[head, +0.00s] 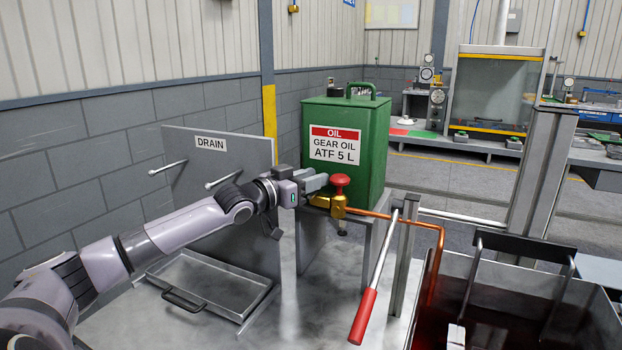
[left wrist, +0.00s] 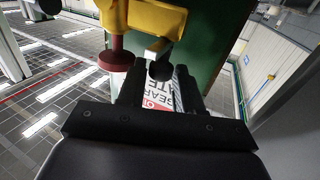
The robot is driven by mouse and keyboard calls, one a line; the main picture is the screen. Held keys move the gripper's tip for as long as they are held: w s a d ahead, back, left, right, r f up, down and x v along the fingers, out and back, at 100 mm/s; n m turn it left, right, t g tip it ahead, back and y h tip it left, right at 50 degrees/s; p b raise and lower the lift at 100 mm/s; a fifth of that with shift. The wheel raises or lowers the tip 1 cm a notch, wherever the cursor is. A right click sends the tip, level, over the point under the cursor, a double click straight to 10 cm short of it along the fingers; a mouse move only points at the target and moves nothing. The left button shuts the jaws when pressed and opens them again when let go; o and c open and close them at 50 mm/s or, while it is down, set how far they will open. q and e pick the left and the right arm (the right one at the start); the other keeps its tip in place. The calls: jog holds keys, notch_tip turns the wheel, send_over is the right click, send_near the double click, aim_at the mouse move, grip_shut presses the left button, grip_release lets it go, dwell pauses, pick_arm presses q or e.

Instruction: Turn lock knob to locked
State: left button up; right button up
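A brass-yellow valve (head: 339,207) with a red round knob (head: 340,181) on top sits in front of the green oil can, on a copper pipe. In the left wrist view the yellow valve body (left wrist: 158,18) is at the top and the red knob (left wrist: 116,58) is left of the fingers. A small grey lever (left wrist: 158,48) with a dark rounded end (left wrist: 160,70) hangs from the body. My left gripper (head: 318,184) is at the valve's left side. In the wrist view its fingers (left wrist: 160,82) stand apart around the dark end; contact cannot be told. My right gripper is out of view.
The green oil can (head: 375,140) stands on a metal stand behind the valve. A red-handled lever (head: 364,315) slants in front. A DRAIN panel (head: 195,170) and a shallow tray (head: 215,285) lie to the left. A dark open tank (head: 520,290) is at right.

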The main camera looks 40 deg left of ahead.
pick_arm(q)
grip_shut()
